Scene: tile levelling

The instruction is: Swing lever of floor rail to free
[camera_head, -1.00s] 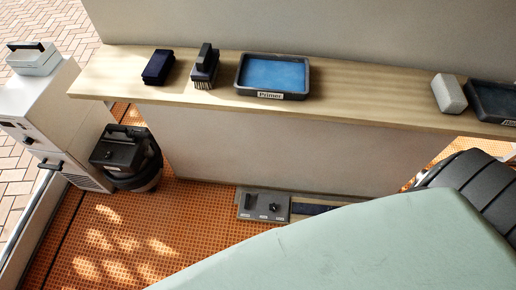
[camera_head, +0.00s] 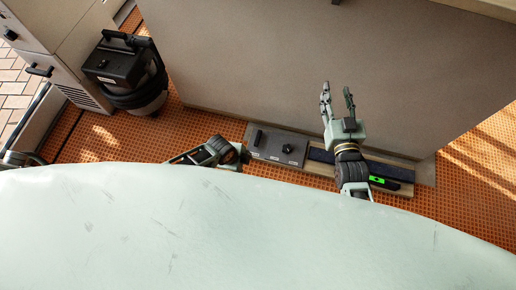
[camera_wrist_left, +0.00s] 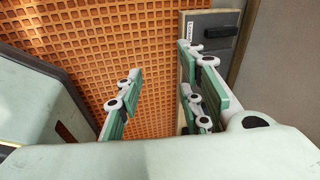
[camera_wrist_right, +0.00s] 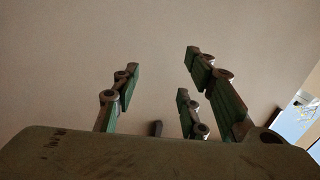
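The floor rail (camera_head: 318,171) lies along the foot of the grey-brown wall, with a grey plate (camera_head: 274,143) at its left end. A black lever (camera_head: 258,137) stands at the plate's left and a black knob (camera_head: 288,149) at its right. My left gripper (camera_wrist_left: 158,75) is open and empty. In the head view it is low beside the plate's left end, partly hidden by my body. The left wrist view shows the plate's black lever (camera_wrist_left: 221,38) beyond its right fingers. My right gripper (camera_head: 338,95) is open and empty above the rail, fingers toward the wall.
A black vacuum-like machine (camera_head: 125,72) stands left of the wall, beside a white cabinet (camera_head: 62,48). Orange grid flooring (camera_head: 187,120) is bare between the machine and the plate. The wall (camera_head: 240,60) rises close behind the rail. My pale body hides the near floor.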

